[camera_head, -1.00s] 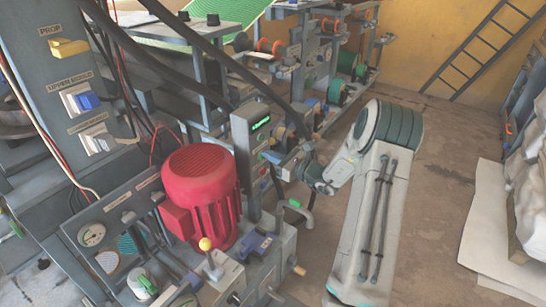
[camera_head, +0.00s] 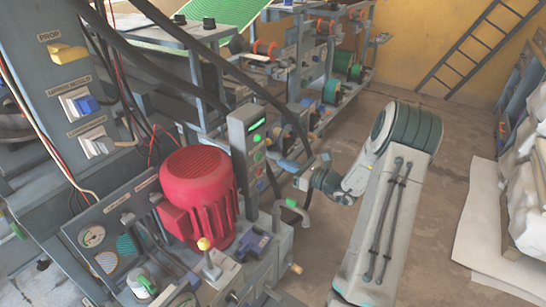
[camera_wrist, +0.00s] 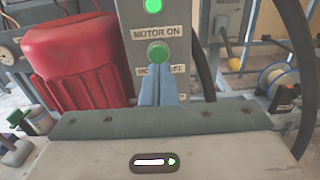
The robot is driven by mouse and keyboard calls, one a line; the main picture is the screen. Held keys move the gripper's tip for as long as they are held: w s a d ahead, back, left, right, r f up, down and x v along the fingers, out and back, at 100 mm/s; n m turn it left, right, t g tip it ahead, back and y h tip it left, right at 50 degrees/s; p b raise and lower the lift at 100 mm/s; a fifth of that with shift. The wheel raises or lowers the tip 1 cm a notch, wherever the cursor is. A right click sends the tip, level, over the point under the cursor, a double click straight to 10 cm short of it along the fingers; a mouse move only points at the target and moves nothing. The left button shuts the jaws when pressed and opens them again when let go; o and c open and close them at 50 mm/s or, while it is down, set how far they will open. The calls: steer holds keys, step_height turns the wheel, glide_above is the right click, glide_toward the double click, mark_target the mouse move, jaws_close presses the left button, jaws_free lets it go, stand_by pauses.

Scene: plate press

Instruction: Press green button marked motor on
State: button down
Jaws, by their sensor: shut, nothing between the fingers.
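The green button (camera_wrist: 159,52) is round and sits on a grey panel (camera_wrist: 182,52), right under the label "MOTOR ON" (camera_wrist: 160,33) in the wrist view. My gripper (camera_wrist: 158,72) is shut and empty. Its blue fingertips appear just below the button and partly cover a lower label. I cannot tell whether they touch the panel. In the head view the upright grey control panel (camera_head: 239,150) stands behind the red motor, and my gripper (camera_head: 280,162) is at its right side, close to its column of small buttons.
A red ribbed motor (camera_head: 200,190) stands left of the panel; it also shows in the wrist view (camera_wrist: 75,60). A black hose (camera_head: 240,75) passes near the panel. Levers, including one with a yellow knob (camera_head: 204,243), stand in front. The floor (camera_head: 330,235) at right is partly clear.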

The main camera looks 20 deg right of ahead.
steer(key=v, duration=0.6)
steer(key=shift+d, duration=0.25)
stand_by(0.4)
steer(key=s+a+r+n+g+p, duration=0.55)
steer(key=a+r+n, duration=0.25)
steer(key=a, duration=0.2)
steer(key=s+a+r+n+g+p, duration=0.55)
steer(key=a+r+n+g, duration=0.2)
steer(key=a, duration=0.25)
steer(key=s+r+n+h+p, duration=0.9)
steer(key=s+r+n, duration=0.4)
steer(key=r, duration=0.3)
steer(key=shift+s+r+t+h+p, duration=0.4)
steer(key=shift+s+h, duration=0.1)
steer(key=shift+s, duration=0.3)
steer(key=shift+n, duration=0.25)
